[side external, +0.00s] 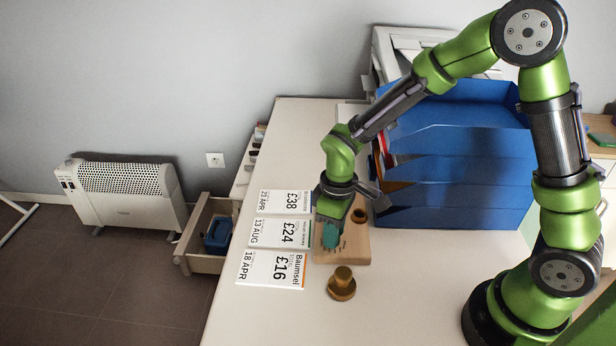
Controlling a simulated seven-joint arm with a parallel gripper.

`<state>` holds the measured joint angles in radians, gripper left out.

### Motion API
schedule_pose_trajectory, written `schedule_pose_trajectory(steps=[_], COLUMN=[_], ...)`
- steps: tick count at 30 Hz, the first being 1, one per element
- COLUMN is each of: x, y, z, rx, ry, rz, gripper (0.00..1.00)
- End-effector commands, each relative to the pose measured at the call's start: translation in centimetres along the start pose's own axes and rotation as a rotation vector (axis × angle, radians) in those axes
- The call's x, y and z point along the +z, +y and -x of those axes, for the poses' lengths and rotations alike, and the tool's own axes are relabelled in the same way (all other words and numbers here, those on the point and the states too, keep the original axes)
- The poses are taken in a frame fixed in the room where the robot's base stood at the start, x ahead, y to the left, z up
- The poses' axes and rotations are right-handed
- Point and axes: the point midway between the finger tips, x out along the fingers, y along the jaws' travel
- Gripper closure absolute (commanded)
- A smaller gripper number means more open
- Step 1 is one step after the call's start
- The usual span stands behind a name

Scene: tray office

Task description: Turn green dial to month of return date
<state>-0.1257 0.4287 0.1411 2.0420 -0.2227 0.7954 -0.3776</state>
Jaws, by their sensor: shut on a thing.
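The green dial (331,238) sits on a wooden board (356,246) on the desk. My gripper (331,222) points down over it and is shut on it. The jaws hide the dial's upper part, and marks on the board near it are too small to read. Three white cards lie left of the board: a far card (285,202) with £38 and an APR date, a middle card (279,233) with £24 and 13 AUG, and a near card (270,267) with £16 and 18 APR. Small print on the cards is unreadable.
A brass-coloured knob-like object (341,284) stands in front of the board. A round brown piece (359,215) is at the board's back. Blue stacked trays (450,165) stand behind to the right. An open drawer (207,262) juts out left. The desk front (400,310) is clear.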

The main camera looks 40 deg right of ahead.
Motion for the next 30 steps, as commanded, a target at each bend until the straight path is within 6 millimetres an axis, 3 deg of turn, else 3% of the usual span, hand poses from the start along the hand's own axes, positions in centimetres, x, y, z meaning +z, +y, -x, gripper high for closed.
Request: schedule_pose_trajectory(steps=[5,6,10,22,26,30], x=[-0.1,-0.1,0.0,-0.1,-0.1,-0.1], y=[0.0,0.0,0.0,0.0,0.0,0.0], z=[0.1,0.1,0.0,0.8,2.8,6.2], rx=[0.001,0.001,0.001,0.001,0.002,0.002], ry=[0.002,0.002,0.001,0.004,0.007,0.008], rz=[0.001,0.001,0.001,0.002,0.001,0.002], gripper=[1.0,0.64,0.44,0.44,0.44,0.44])
